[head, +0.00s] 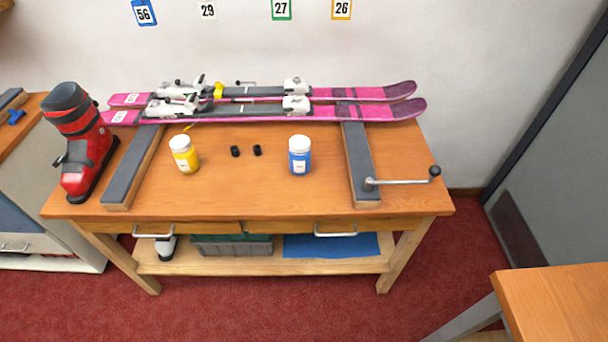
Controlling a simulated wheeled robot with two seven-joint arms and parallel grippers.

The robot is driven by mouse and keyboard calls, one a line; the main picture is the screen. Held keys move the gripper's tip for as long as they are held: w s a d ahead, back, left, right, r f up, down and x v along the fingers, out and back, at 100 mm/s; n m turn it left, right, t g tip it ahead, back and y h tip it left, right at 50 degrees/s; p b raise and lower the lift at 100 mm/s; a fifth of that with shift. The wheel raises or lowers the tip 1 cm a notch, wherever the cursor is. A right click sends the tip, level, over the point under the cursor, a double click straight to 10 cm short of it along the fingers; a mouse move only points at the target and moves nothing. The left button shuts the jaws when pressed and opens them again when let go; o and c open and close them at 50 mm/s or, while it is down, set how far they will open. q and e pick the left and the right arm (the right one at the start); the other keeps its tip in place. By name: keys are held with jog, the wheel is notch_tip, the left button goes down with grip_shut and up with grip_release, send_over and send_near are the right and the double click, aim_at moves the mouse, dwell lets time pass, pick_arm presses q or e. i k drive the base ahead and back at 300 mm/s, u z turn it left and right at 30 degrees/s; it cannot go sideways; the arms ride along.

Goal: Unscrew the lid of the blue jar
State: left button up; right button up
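The blue jar (300,161) stands upright on the wooden bench, right of the middle. Its white lid (300,142) sits on top, and a white label is on its front. Neither of my grippers shows in the head view, so nothing is seen touching the jar.
Pink skis (370,110) lie behind across padded supports (359,160). A crank handle (405,181) is at right, a red boot (80,150) at left.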

aim_at(299, 165)
jog(key=k, duration=0.95)
jog(key=u, duration=0.95)
jog(key=i, duration=0.8)
jog(key=u, duration=0.5)
jog(key=i, duration=0.85)
jog(key=z, duration=1)
jog(key=i, duration=0.55)
jog(key=z, duration=0.6)
